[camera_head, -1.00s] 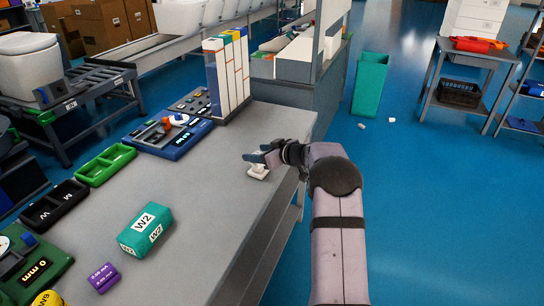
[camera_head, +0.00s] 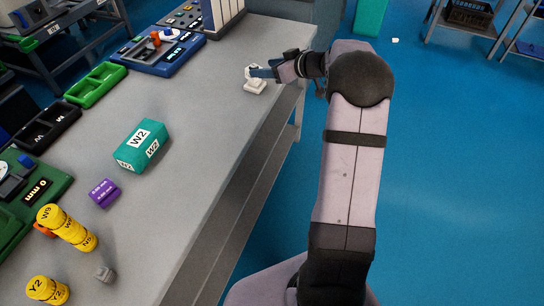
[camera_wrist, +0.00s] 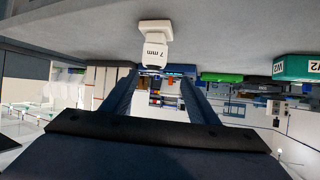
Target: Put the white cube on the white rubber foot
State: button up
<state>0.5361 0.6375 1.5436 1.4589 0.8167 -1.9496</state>
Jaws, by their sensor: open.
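The white rubber foot (camera_head: 255,88) stands on the grey bench near its right edge. The white cube (camera_head: 251,71) sits on top of it. In the wrist view, which is upside down, the foot (camera_wrist: 155,27) is at the top and the cube (camera_wrist: 155,50), marked "7 mm", shows against it. My gripper (camera_head: 259,72) is just to the right of the cube. In the wrist view its two blue fingers (camera_wrist: 160,78) are spread apart with nothing gripped, and the cube shows beyond the tips. I cannot tell whether a finger touches the cube.
A teal W2 block (camera_head: 142,146), a purple block (camera_head: 103,193) and yellow weights (camera_head: 68,228) stand on the left of the bench. Green (camera_head: 96,84) and black (camera_head: 50,126) trays and a blue panel (camera_head: 160,52) line the far side. The bench around the foot is clear.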

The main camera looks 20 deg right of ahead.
jog(key=s+a+f+g, duration=0.1)
jog(key=s+a, duration=0.1)
jog(key=a, duration=0.1)
jog(key=s+a+f+g, duration=0.1)
jog(key=s+a, duration=0.1)
jog(key=a, duration=0.1)
jog(key=s+a+f+g, duration=0.1)
jog(key=s+a, duration=0.1)
jog(key=a, duration=0.1)
jog(key=shift+s+m+g+y, duration=0.3)
jog(key=shift+s, duration=0.05)
jog(key=s+a+f+m+g+h, duration=0.1)
jog(key=s+a+f+g, duration=0.1)
jog(key=s+a, duration=0.3)
jog(key=s+a+f+g, duration=0.2)
jog(key=s, duration=0.6)
jog(key=s+f+m+g+h, duration=0.1)
jog(key=s+f+g+h, duration=0.1)
jog(key=s, duration=0.7)
jog(key=s+f+m+g+h, duration=0.1)
jog(key=s+f+g+h, duration=0.1)
jog(key=s, duration=0.8)
jog(key=shift+s+d+f+m+h, duration=0.2)
jog(key=shift+s+d+m+h, duration=0.05)
jog(key=shift+d+m+h, duration=0.2)
notch_tip(320, 180, up, 13)
jog(key=p, duration=1.2)
jog(key=shift+f+p, duration=0.15)
jog(key=shift+p, duration=0.25)
